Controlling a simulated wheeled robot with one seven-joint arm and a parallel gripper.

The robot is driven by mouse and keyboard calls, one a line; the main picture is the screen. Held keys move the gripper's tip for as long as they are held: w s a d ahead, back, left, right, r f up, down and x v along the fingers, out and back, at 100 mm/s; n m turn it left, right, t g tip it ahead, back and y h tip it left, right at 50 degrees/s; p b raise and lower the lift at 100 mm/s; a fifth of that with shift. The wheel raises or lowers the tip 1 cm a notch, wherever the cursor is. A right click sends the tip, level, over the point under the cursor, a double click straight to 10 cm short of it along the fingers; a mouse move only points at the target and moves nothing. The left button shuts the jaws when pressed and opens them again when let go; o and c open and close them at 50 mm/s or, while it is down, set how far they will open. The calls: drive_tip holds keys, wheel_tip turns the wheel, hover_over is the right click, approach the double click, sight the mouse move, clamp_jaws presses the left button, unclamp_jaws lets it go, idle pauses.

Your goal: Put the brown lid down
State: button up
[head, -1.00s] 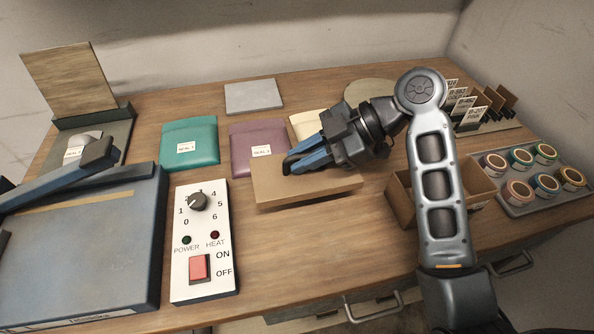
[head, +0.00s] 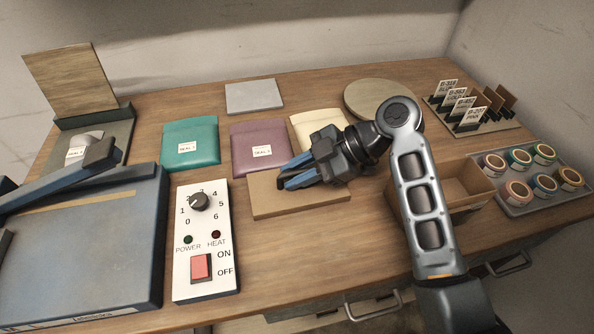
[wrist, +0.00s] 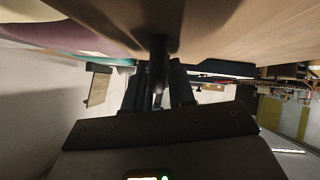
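The brown lid (head: 270,204) is a flat tan rectangle lying level low over the table, between the control box and the open brown box (head: 462,190). It is at or very near the tabletop; I cannot make out a gap under it. My gripper (head: 284,179) is above the lid with its blue fingers pointing left, and covers part of its top. In the wrist view, a dark upright stub (wrist: 157,68) shows between the fingers (wrist: 158,92). The fingers seem closed on the lid's handle, though the grip itself is mostly hidden.
The white control box (head: 203,255) stands left of the lid. Teal (head: 190,140), purple (head: 258,160) and cream (head: 312,122) pouches lie behind. A tape tray (head: 515,207) and card holder (head: 470,125) are at right. Bare table lies in front of the lid.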

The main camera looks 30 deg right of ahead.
drive_tip(key=o, duration=0.3)
drive_tip(key=shift+r, duration=0.1)
drive_tip(key=shift+d+r, duration=0.1)
drive_tip(key=v, duration=1.2)
drive_tip(key=shift+p, duration=0.4)
